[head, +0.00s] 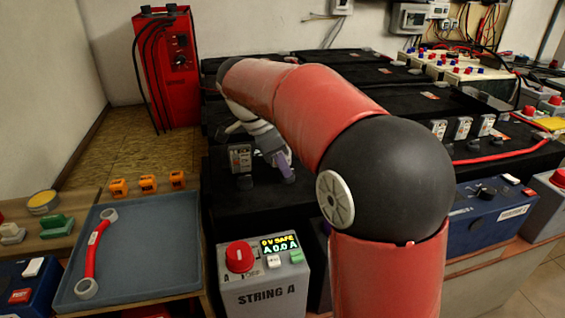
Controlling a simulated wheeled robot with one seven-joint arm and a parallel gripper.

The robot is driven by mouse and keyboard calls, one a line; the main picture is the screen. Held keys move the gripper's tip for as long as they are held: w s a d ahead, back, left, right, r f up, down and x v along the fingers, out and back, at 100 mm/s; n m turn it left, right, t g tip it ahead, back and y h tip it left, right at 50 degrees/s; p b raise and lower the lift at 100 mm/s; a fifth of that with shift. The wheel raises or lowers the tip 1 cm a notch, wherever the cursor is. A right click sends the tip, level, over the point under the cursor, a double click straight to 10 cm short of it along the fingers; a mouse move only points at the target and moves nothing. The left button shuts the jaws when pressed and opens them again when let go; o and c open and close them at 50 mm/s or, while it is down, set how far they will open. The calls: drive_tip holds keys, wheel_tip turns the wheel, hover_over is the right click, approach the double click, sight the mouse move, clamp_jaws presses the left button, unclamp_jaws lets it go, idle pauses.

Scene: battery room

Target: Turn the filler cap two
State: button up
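My gripper (283,168) is behind my red arm, over the black battery top (225,210) in the middle of the head view. A grey-purple finger points down at a small dark round cap (289,179) and is close to it or touching it. Whether it grips the cap is hidden. Another small dark round cap (245,182) stands to the left, in front of a small grey upright block (240,157). I cannot tell which cap is filler cap two. My arm hides the battery top to the right.
A grey STRING A box (265,290) with a red knob (239,257) and a lit display stands in front. A blue-grey tray (150,235) with a red cable link (96,250) is at left. Several orange pieces (148,183) sit behind it. A red charger (167,70) stands behind.

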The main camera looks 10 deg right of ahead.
drive_tip(key=o, duration=0.3)
drive_tip(key=shift+o, duration=0.2)
drive_tip(key=v, duration=0.7)
drive_tip(key=shift+a+r+p, duration=0.2)
drive_tip(key=shift+r+p, duration=0.15)
drive_tip(key=shift+p, duration=0.1)
